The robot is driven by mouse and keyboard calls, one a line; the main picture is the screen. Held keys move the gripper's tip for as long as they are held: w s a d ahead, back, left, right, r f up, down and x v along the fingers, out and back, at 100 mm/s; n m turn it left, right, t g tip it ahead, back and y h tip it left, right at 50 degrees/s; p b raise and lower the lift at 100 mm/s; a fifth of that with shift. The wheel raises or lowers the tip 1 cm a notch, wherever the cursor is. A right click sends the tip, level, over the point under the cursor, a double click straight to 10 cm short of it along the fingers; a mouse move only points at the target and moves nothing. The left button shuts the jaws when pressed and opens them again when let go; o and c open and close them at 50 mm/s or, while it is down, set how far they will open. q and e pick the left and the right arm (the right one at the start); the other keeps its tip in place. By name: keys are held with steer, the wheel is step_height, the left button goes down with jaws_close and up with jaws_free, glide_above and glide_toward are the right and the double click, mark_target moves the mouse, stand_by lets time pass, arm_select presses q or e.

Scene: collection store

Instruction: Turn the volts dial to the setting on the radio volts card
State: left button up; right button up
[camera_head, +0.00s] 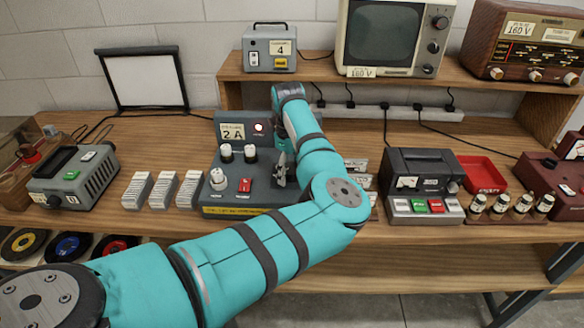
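The radio (530,50) is a brown wooden set on the shelf at the upper right. My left gripper (281,180) points down over the console's right part, right of the red switch and apart from the pale dial. Its finger gap is too small to judge. My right gripper is out of view.
A television (383,35) also bears a 160 V card. White card stacks (165,189) stand left. My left arm crosses the front.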

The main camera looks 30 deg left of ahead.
arm_select(q)
steer(key=c, duration=1)
steer(key=shift+o, duration=0.2)
steer(key=shift+m, duration=0.3)
